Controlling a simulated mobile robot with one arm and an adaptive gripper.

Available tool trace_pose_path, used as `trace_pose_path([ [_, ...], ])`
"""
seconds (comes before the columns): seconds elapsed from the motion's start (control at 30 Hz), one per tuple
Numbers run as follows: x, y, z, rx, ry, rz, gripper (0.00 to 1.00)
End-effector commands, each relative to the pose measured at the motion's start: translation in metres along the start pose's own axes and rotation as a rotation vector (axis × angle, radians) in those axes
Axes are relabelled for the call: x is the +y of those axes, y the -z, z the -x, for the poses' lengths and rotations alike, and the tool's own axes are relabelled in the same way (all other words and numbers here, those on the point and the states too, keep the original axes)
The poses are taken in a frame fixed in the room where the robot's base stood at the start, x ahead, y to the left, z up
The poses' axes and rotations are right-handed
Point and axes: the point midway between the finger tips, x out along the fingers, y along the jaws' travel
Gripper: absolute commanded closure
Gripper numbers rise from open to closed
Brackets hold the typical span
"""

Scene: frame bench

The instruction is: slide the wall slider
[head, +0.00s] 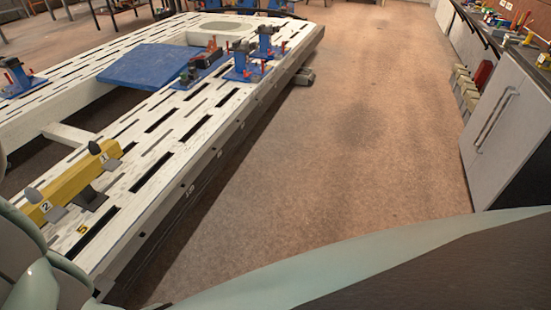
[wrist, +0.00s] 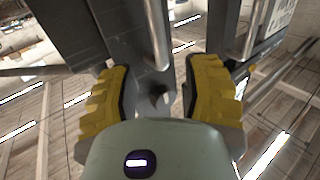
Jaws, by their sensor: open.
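My gripper (wrist: 157,82) is open in the wrist view, its two yellow ribbed finger pads apart with nothing seen held between them. Beyond the fingers are dark grey panels (wrist: 100,30) with a pale upright bar (wrist: 158,35) running down between the pads. A second upright bar (wrist: 254,30) is farther right. I cannot tell which of these is the wall slider, or whether the fingers touch the near bar. The head view does not show my gripper or a clearly recognisable wall slider.
In the head view, a white slotted frame bench (head: 165,135) fills the left, bearing a yellow block (head: 75,185), a blue plate (head: 150,64) and blue clamps. A grey cabinet door (head: 508,125) with a bar handle is at right. The brown floor (head: 340,130) between is clear.

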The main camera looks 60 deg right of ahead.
Motion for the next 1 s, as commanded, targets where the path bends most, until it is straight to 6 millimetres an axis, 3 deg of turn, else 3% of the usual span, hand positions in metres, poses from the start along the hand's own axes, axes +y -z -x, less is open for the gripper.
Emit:
trace_pose_path([
  [0.1,0.0,-0.001,0.021,-0.003,0.0,0.0,0.52],
  [0.33,0.001,-0.001,0.046,-0.002,-0.004,-0.001,0.52],
  [1.0,0.001,0.001,0.053,0.003,-0.003,0.0,0.52],
])
